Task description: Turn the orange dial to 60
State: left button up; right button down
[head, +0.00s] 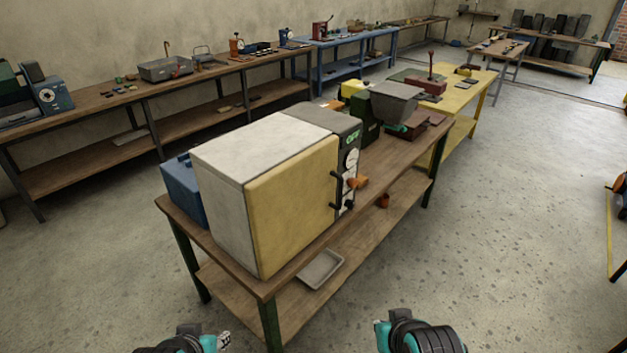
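A box-shaped machine (268,185) with a white top and side and a pale yellow door stands on the near wooden workbench. Its dark grey control panel (345,150) has a small green display and round white dial faces. An orange dial (358,182) sticks out low on the panel, seen from the side; its pointer and the number 60 cannot be read. My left gripper (222,340) shows partly at the bottom edge, in front of the bench and apart from the machine. My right gripper (400,335) is partly cut off at the bottom edge, also away from the dial. Neither finger opening is clear.
A black door handle (337,190) stands out beside the panel. A grey tray (320,269) lies on the lower shelf. The concrete floor (500,230) at right is clear.

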aim_at(351, 182)
jog(key=i+l+z, duration=0.25)
jog(key=z, duration=0.15)
jog(key=i+l+z, duration=0.1)
jog(key=i+z, duration=0.35)
